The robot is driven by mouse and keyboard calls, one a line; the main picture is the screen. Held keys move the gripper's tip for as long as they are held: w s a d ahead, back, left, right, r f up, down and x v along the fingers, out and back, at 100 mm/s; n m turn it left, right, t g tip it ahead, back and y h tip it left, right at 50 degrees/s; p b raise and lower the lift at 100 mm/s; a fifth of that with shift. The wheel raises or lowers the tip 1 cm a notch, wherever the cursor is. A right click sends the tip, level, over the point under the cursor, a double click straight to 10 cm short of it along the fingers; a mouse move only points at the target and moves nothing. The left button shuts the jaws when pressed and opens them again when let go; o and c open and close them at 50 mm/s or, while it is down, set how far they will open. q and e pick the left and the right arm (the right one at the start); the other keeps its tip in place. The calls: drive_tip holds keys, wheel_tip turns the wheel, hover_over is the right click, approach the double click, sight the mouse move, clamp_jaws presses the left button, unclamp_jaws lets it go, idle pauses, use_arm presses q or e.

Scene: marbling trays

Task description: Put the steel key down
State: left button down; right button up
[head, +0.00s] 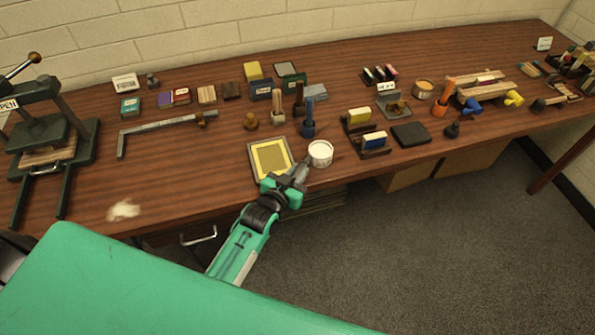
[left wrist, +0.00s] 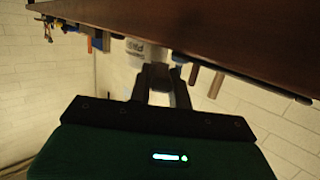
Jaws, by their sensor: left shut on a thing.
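My left gripper (head: 298,172) reaches in from the front edge of the brown table (head: 200,185), close to a white tin (head: 320,154) and a yellow-faced framed screen (head: 272,158). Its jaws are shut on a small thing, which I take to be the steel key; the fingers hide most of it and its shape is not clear. In the left wrist view the dark fingers (left wrist: 162,85) point toward the tin (left wrist: 147,50), with the table top along the upper edge. My right gripper is not in view.
A dark press (head: 45,140) stands at the left. A long metal bar (head: 165,125) lies behind a bare stretch of table. Stamps, ink pads and handled tools crowd the middle and right. A pale smudge (head: 123,210) marks the front left.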

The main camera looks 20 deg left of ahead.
use_arm(q)
drive_tip(key=c, duration=1.3)
unclamp_jaws()
drive_tip(key=shift+r, duration=0.25)
drive_tip(key=shift+r+p, duration=0.3)
drive_tip(key=shift+r, duration=0.15)
drive_tip(key=b+v, duration=0.2)
drive_tip(key=v, duration=1)
drive_tip(key=shift+f, duration=0.1)
